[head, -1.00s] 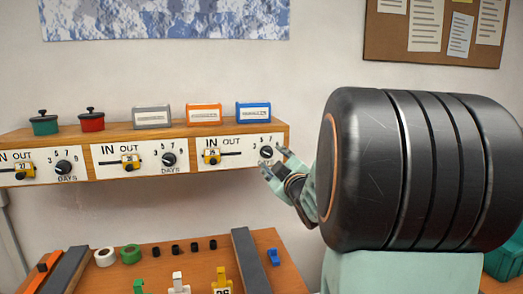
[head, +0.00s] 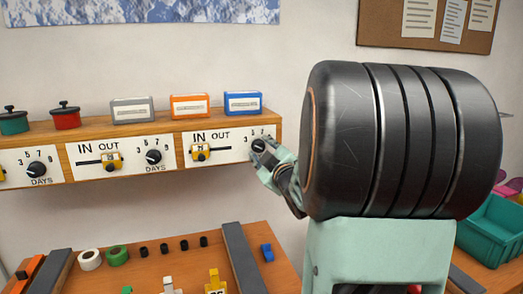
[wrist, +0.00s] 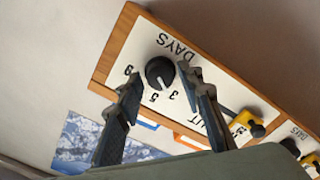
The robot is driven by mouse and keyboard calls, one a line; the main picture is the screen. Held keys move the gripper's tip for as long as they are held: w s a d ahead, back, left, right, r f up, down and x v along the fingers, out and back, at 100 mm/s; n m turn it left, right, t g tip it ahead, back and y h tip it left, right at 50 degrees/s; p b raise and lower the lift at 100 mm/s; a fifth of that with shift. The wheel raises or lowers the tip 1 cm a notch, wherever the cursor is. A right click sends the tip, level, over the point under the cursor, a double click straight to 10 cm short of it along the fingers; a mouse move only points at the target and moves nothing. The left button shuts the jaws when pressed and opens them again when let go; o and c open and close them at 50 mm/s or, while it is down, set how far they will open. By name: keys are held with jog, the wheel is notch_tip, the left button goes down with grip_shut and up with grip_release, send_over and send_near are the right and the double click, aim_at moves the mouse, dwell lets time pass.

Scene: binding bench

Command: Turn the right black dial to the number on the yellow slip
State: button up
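The right black dial (head: 259,145) is on the right white panel at the shelf's end, partly covered by my gripper (head: 262,155). In the wrist view the dial (wrist: 160,73) shows upside down between the two fingertips of my gripper (wrist: 161,78). The fingers are open, one on each side, with a gap to the dial on both sides. Its white mark points toward the numbers, seemingly near 5; the exact setting is hard to tell. Numbers 3, 5 and 9 show around it; 7 is hard to make out. I cannot pick out a yellow slip with a readable number.
Two similar panels with a middle dial (head: 153,157) and a left dial (head: 38,169) continue leftward. A yellow slider (head: 200,152) sits left of the right dial. A blue box (head: 243,103) stands on the shelf above. A wooden bench (head: 195,240) with small parts lies below.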

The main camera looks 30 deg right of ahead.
grip_shut()
jog(key=shift+m, duration=0.5)
jog(key=m, duration=0.4)
jog(key=shift+m, duration=0.3)
jog(key=m, duration=0.5)
jog(key=shift+r+m, duration=0.15)
jog(key=shift+m, duration=0.15)
jog(key=m+p, duration=0.2)
jog(key=m, duration=0.4)
jog(key=m+p, duration=0.1)
jog(key=m, duration=0.5)
jog(key=shift+m, duration=0.4)
jog(key=shift+p, duration=0.3)
